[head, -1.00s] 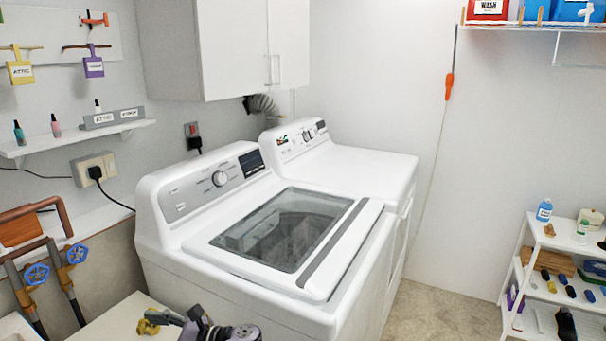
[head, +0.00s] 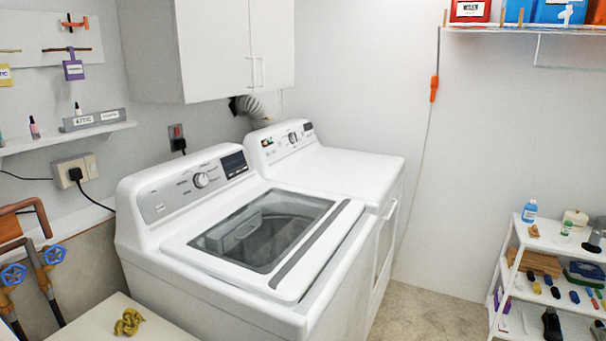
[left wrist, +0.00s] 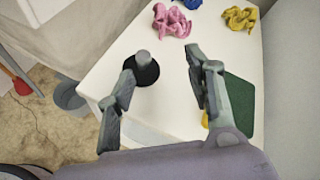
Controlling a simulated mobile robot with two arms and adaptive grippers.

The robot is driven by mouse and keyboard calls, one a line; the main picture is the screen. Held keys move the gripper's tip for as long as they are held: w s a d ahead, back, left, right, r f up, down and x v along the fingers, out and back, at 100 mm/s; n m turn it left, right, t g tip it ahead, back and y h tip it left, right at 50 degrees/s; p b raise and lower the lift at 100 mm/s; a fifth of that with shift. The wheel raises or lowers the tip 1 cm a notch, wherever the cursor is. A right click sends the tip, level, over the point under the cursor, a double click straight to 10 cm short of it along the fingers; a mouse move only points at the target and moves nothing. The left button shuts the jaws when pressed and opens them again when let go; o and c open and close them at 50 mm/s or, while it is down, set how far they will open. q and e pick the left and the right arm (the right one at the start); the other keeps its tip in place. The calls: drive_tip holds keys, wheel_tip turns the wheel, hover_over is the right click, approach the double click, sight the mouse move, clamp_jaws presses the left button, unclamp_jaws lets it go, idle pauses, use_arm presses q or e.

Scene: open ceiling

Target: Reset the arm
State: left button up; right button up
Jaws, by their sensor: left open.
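My left gripper (left wrist: 163,82) shows in the left wrist view, with its two grey fingers spread apart. Nothing is held between them. It is over a white tabletop (left wrist: 112,62), and a black round object with a grey knob (left wrist: 144,72) lies beyond the gap, close to the left finger. I cannot tell the height of the fingers above it. The head view shows neither gripper. The right gripper is in no view.
The tabletop also holds a pink cloth (left wrist: 171,20), a yellow cloth (left wrist: 239,18) and a dark green mat (left wrist: 240,103). In the head view, the washer (head: 140,257) stands beside the table (head: 85,325). A white shelf rack (head: 512,262) is at right; floor (head: 425,315) shows between.

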use_arm(q)
drive_tip(key=s+d+f+n+h, duration=0.55)
drive_tip(key=s+f+h, duration=0.2)
drive_tip(key=s, duration=0.55)
drive_tip(key=s+d+r+n+t+h, duration=0.1)
drive_tip(key=s+d+r+n+h, duration=0.2)
drive_tip(key=s, duration=0.4)
drive_tip(key=s+d+r+n+h, duration=0.1)
drive_tip(key=s+r+n+h, duration=0.1)
drive_tip(key=s+r+n, duration=0.4)
wheel_tip(320, 180, down, 26)
drive_tip(key=s+m+g, duration=0.1)
drive_tip(key=m, duration=0.1)
drive_tip(key=s+a+f, duration=0.1)
drive_tip(key=s+f, duration=0.6)
drive_tip(key=f, duration=0.4)
drive_tip(key=shift+s+f+g, duration=0.15)
drive_tip(key=shift+f+g, duration=0.25)
drive_tip(key=shift+g, duration=0.3)
drive_tip(key=s+f, duration=0.2)
drive_tip(key=s, duration=0.1)
drive_tip(key=s+a+f, duration=0.1)
drive_tip(key=s+f, duration=0.1)
drive_tip(key=s, duration=0.2)
drive_tip(key=s+a+f, duration=0.1)
drive_tip(key=s+f, duration=0.2)
drive_tip(key=shift+s+a, duration=0.1)
drive_tip(key=shift+s, duration=0.15)
drive_tip(key=shift+c, duration=0.2)
